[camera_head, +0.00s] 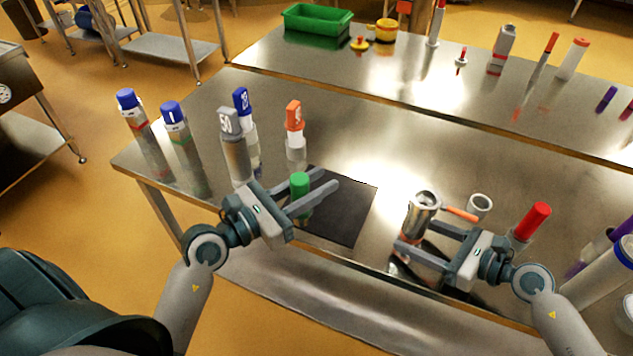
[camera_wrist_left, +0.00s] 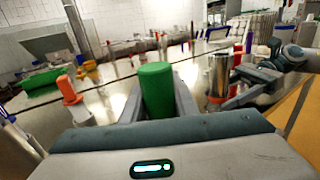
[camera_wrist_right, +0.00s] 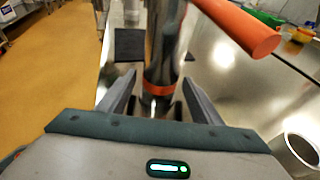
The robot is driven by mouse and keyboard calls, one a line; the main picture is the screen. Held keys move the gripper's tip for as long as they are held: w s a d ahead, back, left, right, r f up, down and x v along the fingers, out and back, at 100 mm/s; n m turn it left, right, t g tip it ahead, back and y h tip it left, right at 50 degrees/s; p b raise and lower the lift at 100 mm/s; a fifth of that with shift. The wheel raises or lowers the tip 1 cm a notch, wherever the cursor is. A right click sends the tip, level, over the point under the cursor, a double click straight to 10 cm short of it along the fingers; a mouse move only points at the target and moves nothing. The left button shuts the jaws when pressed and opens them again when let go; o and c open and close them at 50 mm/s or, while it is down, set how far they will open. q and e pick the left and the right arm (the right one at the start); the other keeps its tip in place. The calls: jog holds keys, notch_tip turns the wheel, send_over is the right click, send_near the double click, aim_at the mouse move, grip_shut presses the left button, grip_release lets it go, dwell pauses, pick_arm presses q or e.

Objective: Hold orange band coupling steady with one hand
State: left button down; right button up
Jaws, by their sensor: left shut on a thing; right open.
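The coupling is a shiny metal cylinder (camera_head: 422,212) standing upright near the table's front edge. Its orange band (camera_wrist_right: 158,89) shows low on it in the right wrist view. An orange rod (camera_head: 461,215) sticks out beside it; I cannot tell whether it is joined on. My right gripper (camera_head: 415,236) is open, with its fingers either side of the coupling's lower part; contact is not clear. My left gripper (camera_head: 325,178) is shut on a green-topped cylinder (camera_head: 299,184) over the dark mat. That green top also shows between the fingers in the left wrist view (camera_wrist_left: 156,90).
The dark mat (camera_head: 350,222) lies on the steel table. Blue-, grey- and orange-capped cylinders (camera_head: 236,155) stand behind my left gripper. A metal ring (camera_head: 480,206) and a red-topped cylinder (camera_head: 535,220) stand right of the coupling. A second table at the back holds a green bin (camera_head: 317,22).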

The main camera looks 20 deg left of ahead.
jog(key=shift+a, duration=0.2)
jog(key=shift+c, duration=0.4)
jog(key=c, duration=0.7)
jog(key=shift+c, duration=0.2)
pick_arm(q)
jog(key=w+d+r+m+g+h, duration=0.2)
jog(key=d+r, duration=0.3)
jog(key=d, duration=0.3)
jog(key=w+d+r+m+g+h, duration=0.2)
jog(key=d+r+m+g+h, duration=0.1)
jog(key=d, duration=0.5)
jog(key=w+d+r+m+g+h, duration=0.3)
jog(key=d+r+g, duration=0.2)
jog(key=d+r, duration=0.3)
jog(key=shift+m, duration=0.3)
jog(key=shift+f, duration=0.1)
